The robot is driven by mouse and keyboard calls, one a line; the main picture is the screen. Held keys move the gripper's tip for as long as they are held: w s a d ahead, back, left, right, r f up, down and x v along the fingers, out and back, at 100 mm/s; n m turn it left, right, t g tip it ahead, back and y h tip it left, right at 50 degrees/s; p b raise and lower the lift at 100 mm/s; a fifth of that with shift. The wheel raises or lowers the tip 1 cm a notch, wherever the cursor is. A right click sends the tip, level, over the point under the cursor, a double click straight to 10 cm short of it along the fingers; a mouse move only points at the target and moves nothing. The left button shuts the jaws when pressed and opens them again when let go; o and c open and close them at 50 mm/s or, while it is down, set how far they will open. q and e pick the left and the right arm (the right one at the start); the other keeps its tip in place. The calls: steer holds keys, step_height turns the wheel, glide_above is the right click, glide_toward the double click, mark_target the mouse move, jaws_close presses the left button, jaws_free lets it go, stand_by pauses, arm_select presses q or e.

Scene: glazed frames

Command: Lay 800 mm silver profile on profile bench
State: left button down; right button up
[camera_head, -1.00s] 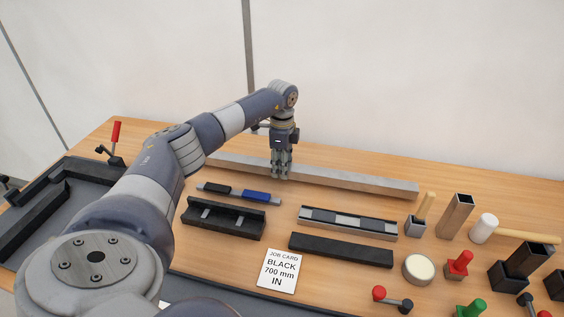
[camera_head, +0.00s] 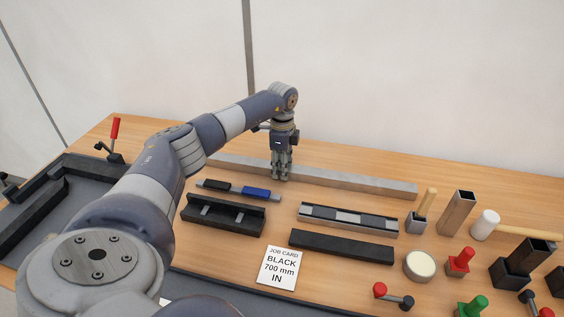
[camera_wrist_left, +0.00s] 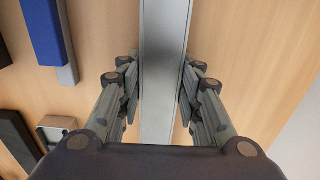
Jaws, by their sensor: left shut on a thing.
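The long silver profile (camera_head: 350,181) lies along the back of the wooden bench (camera_head: 330,275), running left to right. My left gripper (camera_head: 280,177) points straight down over it, left of its middle, and is shut on it. In the left wrist view the profile (camera_wrist_left: 164,70) runs between the two fingers of the gripper (camera_wrist_left: 162,95). The profile seems to rest on the wood; I cannot tell any gap under it. Its left part is partly hidden behind my left arm. My right gripper is not in view.
In front lie a blue and black tool (camera_head: 256,193), black holders (camera_head: 222,216), a black bar (camera_head: 341,246) and a job card (camera_head: 277,268) reading "BLACK 700 mm IN". Mallets, clamps and short tubes (camera_head: 458,214) crowd the right. A dark tray (camera_head: 85,165) is at left.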

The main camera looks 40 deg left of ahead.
arm_select(q)
steer(key=c, duration=1.1)
jaws_free()
steer(key=shift+r, duration=0.1)
steer(key=shift+o, duration=0.2)
step_height(320, 180, up, 18)
steer(key=p, duration=0.6)
